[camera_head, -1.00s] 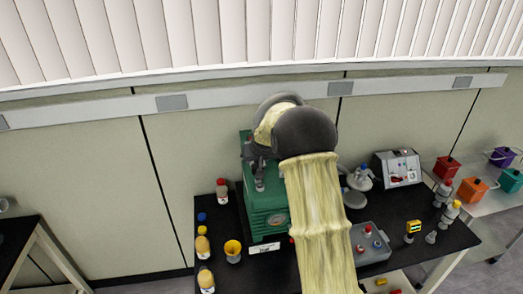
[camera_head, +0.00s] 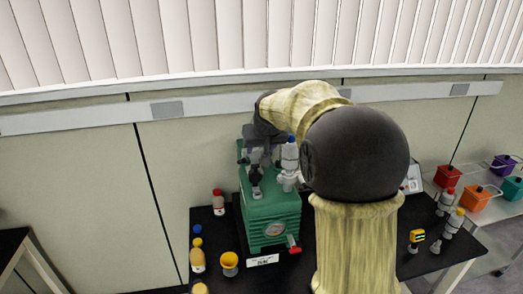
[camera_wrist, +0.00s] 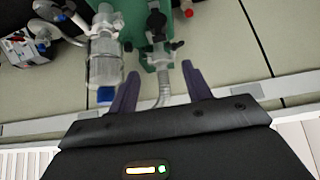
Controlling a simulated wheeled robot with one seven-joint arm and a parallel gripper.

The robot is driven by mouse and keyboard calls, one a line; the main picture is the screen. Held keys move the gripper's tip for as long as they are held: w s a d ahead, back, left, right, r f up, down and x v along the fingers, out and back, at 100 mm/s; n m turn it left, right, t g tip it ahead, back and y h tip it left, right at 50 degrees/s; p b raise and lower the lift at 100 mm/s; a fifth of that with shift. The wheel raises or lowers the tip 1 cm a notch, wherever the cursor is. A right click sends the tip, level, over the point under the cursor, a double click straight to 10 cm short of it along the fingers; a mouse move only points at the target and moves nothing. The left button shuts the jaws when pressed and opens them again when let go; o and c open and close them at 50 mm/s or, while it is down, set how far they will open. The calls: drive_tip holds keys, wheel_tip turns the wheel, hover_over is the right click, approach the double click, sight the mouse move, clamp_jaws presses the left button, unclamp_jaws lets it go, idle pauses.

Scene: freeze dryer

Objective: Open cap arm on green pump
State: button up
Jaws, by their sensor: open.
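The green pump (camera_head: 270,215) stands on the black table, with metal fittings and a clear, blue-capped cylinder (camera_head: 290,155) on top. In the wrist view the green pump body (camera_wrist: 150,20) is at the top edge. The blue-capped cylinder (camera_wrist: 104,65) hangs just left of my left finger. My gripper (camera_wrist: 160,70) is open, its two dark fingers on either side of a metal fitting with a ribbed hose (camera_wrist: 163,90). Black knobs (camera_wrist: 157,20) sit beyond the fingertips. I cannot tell which part is the cap arm.
A white-and-red device (camera_head: 413,180) is partly hidden behind my arm. Colored containers (camera_head: 474,195) stand on a side table at right. The wall is close behind the pump.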

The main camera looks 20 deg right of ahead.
drive_tip(key=shift+s+r, duration=0.25)
drive_tip(key=shift+r, duration=0.1)
drive_tip(key=shift+c, duration=1.1)
drive_tip(key=shift+s+f, duration=0.2)
drive_tip(key=c, duration=0.4)
drive_tip(key=s+f, duration=0.3)
drive_tip(key=s+a+f+g, duration=0.1)
drive_tip(key=s+f, duration=0.2)
drive_tip(key=s, duration=0.1)
drive_tip(key=s+f+g, duration=0.1)
drive_tip(key=s+f, duration=0.2)
drive_tip(key=s, duration=0.1)
drive_tip(key=shift+s+a+f, duration=0.15)
drive_tip(key=shift+a+f, duration=0.15)
clamp_jaws()
drive_tip(key=s+f+g, duration=0.1)
drive_tip(key=s+f, duration=0.3)
drive_tip(key=s, duration=0.4)
drive_tip(key=s+a+f+g, duration=0.1)
drive_tip(key=s+f, duration=0.4)
drive_tip(key=s, duration=0.3)
drive_tip(key=shift+s+g, duration=0.15)
drive_tip(key=shift+g, duration=0.25)
